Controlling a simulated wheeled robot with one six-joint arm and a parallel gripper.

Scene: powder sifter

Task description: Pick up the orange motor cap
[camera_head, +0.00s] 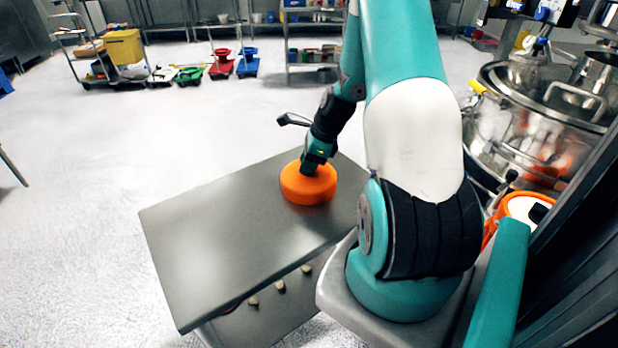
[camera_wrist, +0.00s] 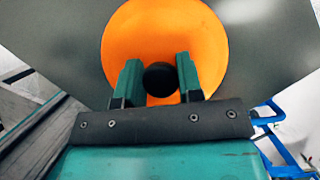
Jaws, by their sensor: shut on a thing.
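The orange motor cap (camera_head: 308,187) is a thick round disc at the right part of the grey metal table, near its far right corner. In the wrist view the cap (camera_wrist: 210,35) fills the upper middle and has a black round knob (camera_wrist: 160,78) at its centre. My gripper (camera_wrist: 160,72) is over the cap with a green finger on each side of the knob, shut on it. In the head view my gripper (camera_head: 314,165) comes down onto the cap from above. The cap appears to rest on the table; any small gap beneath cannot be told.
The bare grey table top (camera_head: 225,235) is clear left of the cap. A steel sifter vessel (camera_head: 540,120) stands at the right, with an orange-rimmed item (camera_head: 525,208) beside it. Carts with bins (camera_head: 123,47) stand far back. The floor left is open.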

